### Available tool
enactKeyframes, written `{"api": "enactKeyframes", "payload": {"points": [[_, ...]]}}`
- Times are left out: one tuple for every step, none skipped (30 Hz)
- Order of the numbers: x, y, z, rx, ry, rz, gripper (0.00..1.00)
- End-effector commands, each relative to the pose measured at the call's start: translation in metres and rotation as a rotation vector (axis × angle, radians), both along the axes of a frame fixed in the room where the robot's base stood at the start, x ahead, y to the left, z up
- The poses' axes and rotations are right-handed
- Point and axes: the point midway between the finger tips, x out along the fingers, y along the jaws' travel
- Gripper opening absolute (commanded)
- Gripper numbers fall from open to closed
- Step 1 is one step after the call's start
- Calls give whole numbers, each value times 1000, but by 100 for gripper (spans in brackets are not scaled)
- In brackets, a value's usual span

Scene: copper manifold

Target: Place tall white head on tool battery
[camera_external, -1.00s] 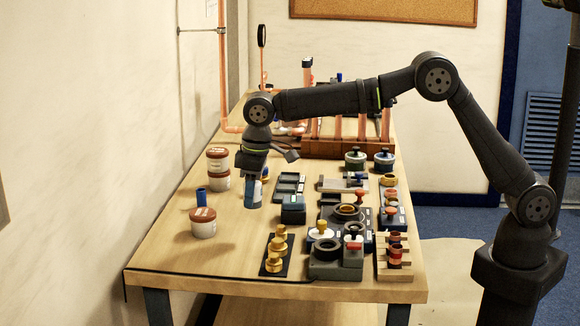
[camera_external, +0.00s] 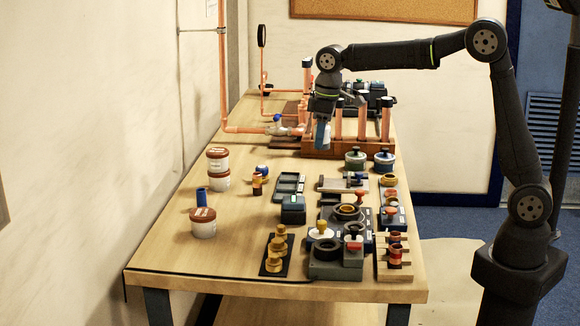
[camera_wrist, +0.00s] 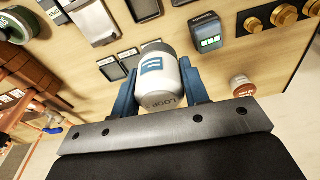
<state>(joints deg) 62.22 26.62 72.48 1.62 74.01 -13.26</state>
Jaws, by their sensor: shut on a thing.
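My gripper (camera_external: 323,126) is raised over the middle-back part of the bench, pointing down. Its blue fingers, in the wrist view (camera_wrist: 159,92), are shut on the sides of a white, rounded cylinder (camera_wrist: 160,75) with a blue mark and the word LOOP, apparently the tall white head. A dark block with blue edges, apparently the tool battery (camera_external: 293,209), sits on the bench nearer the camera. It also shows in the wrist view (camera_wrist: 206,33), with nothing on top.
Copper pipes on a wooden rack (camera_external: 345,146) stand behind the gripper. Shallow dark trays (camera_external: 289,186) lie beside the battery. Free wood lies at front left.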

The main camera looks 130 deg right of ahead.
Motion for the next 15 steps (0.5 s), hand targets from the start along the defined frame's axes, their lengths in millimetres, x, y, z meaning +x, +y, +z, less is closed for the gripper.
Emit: {"api": "enactKeyframes", "payload": {"points": [[3, 1, -3, 1, 0, 1, 16], [7, 2, -6, 2, 1, 2, 16], [14, 3, -10, 2, 1, 2, 16], [20, 5, -14, 3, 1, 4, 16], [27, 6, -18, 3, 1, 5, 16], [37, 7, -24, 3, 1, 4, 16], [44, 8, -28, 3, 1, 5, 16], [51, 9, -32, 3, 1, 4, 16], [60, 11, -38, 4, 2, 5, 16], [67, 12, -42, 3, 1, 4, 16], [73, 13, -46, 2, 1, 3, 16], [82, 14, -51, 3, 2, 4, 16], [87, 14, -54, 3, 1, 3, 16], [92, 15, -57, 2, 1, 2, 16], [98, 16, -60, 2, 1, 3, 16]]}}
